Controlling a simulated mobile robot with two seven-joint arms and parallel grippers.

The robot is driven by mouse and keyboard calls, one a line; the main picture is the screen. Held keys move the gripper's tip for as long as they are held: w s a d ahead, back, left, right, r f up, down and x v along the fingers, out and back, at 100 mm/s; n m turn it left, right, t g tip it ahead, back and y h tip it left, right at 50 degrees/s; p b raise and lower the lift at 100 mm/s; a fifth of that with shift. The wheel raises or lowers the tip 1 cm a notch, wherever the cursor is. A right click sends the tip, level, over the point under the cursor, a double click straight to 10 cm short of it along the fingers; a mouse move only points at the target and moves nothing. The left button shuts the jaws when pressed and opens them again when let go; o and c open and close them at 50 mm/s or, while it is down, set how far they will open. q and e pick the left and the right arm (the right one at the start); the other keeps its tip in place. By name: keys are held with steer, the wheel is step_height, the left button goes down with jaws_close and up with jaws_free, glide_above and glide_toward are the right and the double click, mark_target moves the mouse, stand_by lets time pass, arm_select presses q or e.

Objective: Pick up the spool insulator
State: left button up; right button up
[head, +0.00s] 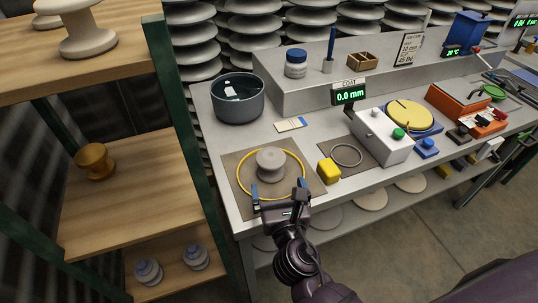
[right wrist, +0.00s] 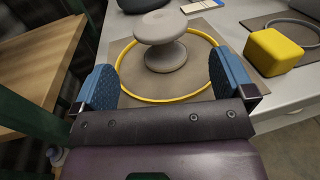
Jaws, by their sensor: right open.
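A grey spool insulator (head: 271,164) stands upright on a brown mat (head: 228,165) at the front left of the bench, inside a yellow ring (head: 240,168). It also shows in the right wrist view (right wrist: 162,42), just beyond my gripper. My right gripper (head: 281,188) is open at the near edge of the mat, its two blue fingers (right wrist: 160,88) spread wide on either side of the spool's line. Nothing is between the fingers, and the spool is apart from them. My left gripper is not in view.
A dark pot (head: 238,98) stands behind the mat. A yellow block (head: 328,170) and a grey ring (head: 346,154) on another mat lie to the right. A wooden shelf rack (head: 125,195) with a brown spool (head: 95,160) stands close on the left.

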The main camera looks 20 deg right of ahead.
mark_target(271, 154)
steer(key=shift+w+d, duration=0.25)
steer(key=shift+w, duration=1.35)
steer(key=shift+w+d, duration=0.25)
steer(key=shift+w, duration=1.35)
steer(key=shift+w+d, duration=0.25)
steer(key=shift+w, duration=1.35)
steer(key=c, duration=0.9)
steer(key=shift+r, duration=0.1)
steer(key=shift+c, duration=1)
steer(key=shift+r, duration=0.1)
